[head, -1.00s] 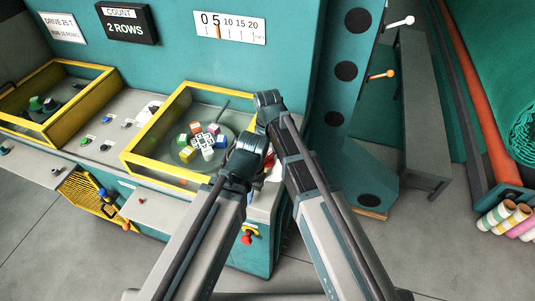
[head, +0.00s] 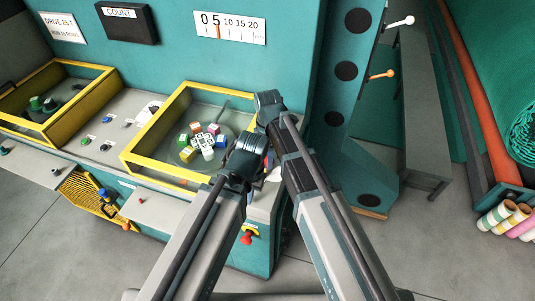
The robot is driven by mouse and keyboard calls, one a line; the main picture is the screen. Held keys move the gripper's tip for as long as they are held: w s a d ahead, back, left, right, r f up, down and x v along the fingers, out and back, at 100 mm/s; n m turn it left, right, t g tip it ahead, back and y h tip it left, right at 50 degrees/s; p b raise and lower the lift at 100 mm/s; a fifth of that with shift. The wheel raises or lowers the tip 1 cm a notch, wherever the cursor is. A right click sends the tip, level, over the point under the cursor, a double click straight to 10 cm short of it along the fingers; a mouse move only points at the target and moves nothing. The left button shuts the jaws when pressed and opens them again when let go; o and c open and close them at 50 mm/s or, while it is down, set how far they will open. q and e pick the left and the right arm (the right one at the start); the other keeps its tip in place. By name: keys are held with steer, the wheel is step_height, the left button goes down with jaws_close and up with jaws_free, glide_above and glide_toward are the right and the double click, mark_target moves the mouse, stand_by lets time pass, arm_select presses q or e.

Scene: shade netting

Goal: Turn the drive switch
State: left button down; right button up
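A red knob on a yellow plate (head: 249,236) is on the machine's front, low and just right of my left arm; I cannot tell whether it is the drive switch. Small knobs and buttons, including a blue one (head: 107,119), sit on the grey panel (head: 92,150) left of the yellow-framed box. My two arms come up from the bottom and their upper joints stand close together before the machine's right corner. The grippers and their fingers are hidden behind the arm links.
The yellow-framed box (head: 150,168) holds several coloured blocks around a patterned centre. A second yellow-framed box (head: 52,124) is at left. A black COUNT display (head: 127,24), a scale (head: 230,27) and a drive sign (head: 62,28) are above. Coloured rolls (head: 500,218) lie at right on open floor.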

steer(key=shift+n, duration=1.4)
steer(key=o, duration=1.3)
arm_select(q)
steer(key=shift+r, duration=0.1)
arm_select(e)
steer(key=shift+r, duration=0.1)
arm_select(q)
step_height(320, 180, up, 14)
steer(key=p, duration=1.3)
steer(key=shift+f+p, duration=0.2)
steer(key=shift+p, duration=0.2)
arm_select(e)
step_height(320, 180, up, 14)
steer(key=shift+f, duration=0.2)
